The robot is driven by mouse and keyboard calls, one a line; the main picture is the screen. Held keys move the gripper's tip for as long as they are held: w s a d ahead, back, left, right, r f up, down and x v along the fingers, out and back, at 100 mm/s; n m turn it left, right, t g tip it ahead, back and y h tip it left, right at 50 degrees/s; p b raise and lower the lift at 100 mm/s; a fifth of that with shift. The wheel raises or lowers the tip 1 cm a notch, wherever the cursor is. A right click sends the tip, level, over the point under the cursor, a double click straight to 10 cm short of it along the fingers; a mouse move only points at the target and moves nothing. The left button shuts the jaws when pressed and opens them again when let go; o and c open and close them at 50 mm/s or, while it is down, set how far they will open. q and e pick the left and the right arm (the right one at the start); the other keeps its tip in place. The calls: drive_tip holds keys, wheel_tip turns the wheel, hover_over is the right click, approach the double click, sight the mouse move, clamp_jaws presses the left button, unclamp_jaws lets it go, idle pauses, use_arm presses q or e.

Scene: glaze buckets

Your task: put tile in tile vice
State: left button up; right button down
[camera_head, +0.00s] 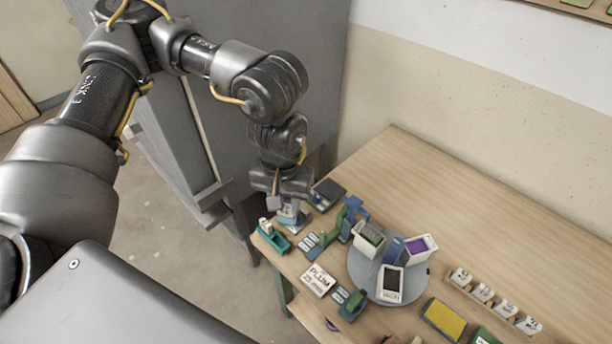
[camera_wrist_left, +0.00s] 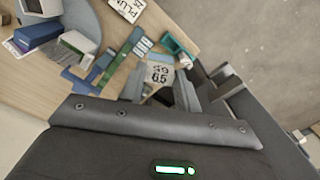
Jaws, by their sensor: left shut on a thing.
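My left gripper (camera_head: 290,208) points down over the table's left end. In the left wrist view, a pale tile with dark print like "65" (camera_wrist_left: 159,74) sits between its fingers, which are shut on it. A light blue and white piece shows under the gripper in the head view; the fingers hide part of it. A small teal clamp-like holder (camera_head: 272,237), perhaps the tile vice, stands on the table edge beside the gripper; it also shows in the left wrist view (camera_wrist_left: 179,46). A green bracket (camera_head: 333,230) stands to the right. My right gripper is out of view.
A round grey turntable (camera_head: 366,274) carries several buckets. A "PLUM" card (camera_head: 318,280), a blue block (camera_head: 354,207) and a dark box (camera_head: 327,193) lie near. A yellow pad (camera_head: 443,319) and several white labelled blocks (camera_head: 482,292) are right. The table's back is clear.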

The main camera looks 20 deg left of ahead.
use_arm(q)
drive_tip(key=w+a+f+n+p, duration=0.1)
drive_tip(key=w+f+n+p, duration=0.2)
drive_tip(key=n, duration=1.2)
drive_tip(key=w+a+f+n+p, duration=0.2)
drive_tip(key=w+f+n, duration=0.2)
drive_tip(key=w+n, duration=0.5)
drive_tip(key=n, duration=0.6)
drive_tip(key=shift+p, duration=0.4)
drive_tip(key=shift+f, duration=0.15)
drive_tip(key=shift+w+f+b, duration=0.1)
drive_tip(key=shift+f+b, duration=3.6)
drive_tip(key=shift+f, duration=0.35)
drive_tip(key=shift+f, duration=0.3)
drive_tip(key=o, duration=1)
drive_tip(key=shift+o, duration=0.2)
